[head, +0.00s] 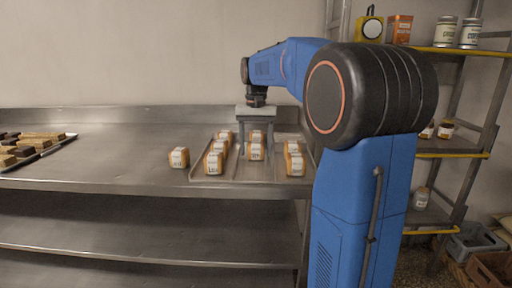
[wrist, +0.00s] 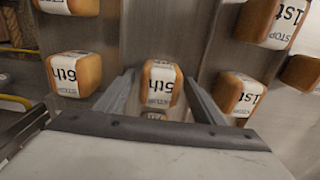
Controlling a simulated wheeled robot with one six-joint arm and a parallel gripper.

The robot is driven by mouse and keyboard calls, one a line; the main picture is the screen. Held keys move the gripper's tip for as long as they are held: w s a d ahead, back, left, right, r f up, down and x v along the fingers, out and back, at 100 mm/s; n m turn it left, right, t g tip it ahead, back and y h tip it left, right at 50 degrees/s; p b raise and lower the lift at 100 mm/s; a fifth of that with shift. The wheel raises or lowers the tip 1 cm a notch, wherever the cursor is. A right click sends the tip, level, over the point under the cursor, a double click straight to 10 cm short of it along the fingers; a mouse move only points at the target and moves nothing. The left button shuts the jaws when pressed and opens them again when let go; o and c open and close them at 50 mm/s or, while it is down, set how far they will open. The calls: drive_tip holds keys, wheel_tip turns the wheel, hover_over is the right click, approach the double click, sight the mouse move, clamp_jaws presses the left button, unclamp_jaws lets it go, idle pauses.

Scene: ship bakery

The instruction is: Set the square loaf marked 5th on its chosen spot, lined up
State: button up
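The square loaf marked 5th (wrist: 160,84) has a white label on an orange-brown crust. In the head view it appears to be the loaf (head: 255,153) in the middle lane of the tray (head: 236,178). My gripper (head: 256,146) is above the tray, pointing down. Its fingers are spread, one on each side of that loaf, with a small gap visible. In the wrist view my gripper (wrist: 160,90) frames the loaf between its fingertips. No marked target spot can be made out.
A loaf marked 6th (wrist: 75,75) stands in the lane to one side; loaves marked 1st (wrist: 240,95) stand on the other.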

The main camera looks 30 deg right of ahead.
sight(256, 142)
wheel_tip(256, 142, up, 12)
drive_tip(key=shift+r, duration=0.15)
idle(0.7)
drive_tip(key=s+a+f+n+t, duration=0.1)
drive_tip(key=s+a+f+n, duration=0.1)
drive_tip(key=s+a+f, duration=0.45)
drive_tip(key=s+a+f+n+t, duration=0.1)
drive_tip(key=s+a+f, duration=0.3)
drive_tip(key=s, duration=0.5)
drive_tip(key=s+a+f+n+t, duration=0.1)
drive_tip(key=s+a+f+n, duration=0.1)
drive_tip(key=s+f, duration=0.5)
drive_tip(key=s+a+f+n+t, duration=0.1)
drive_tip(key=s+a+f, duration=0.2)
drive_tip(key=s+f, duration=0.4)
wheel_tip(256, 142, down, 3)
drive_tip(key=shift+s+a+n+t, duration=0.15)
drive_tip(key=shift+s+n+t, duration=0.2)
drive_tip(key=shift+n+t, duration=0.05)
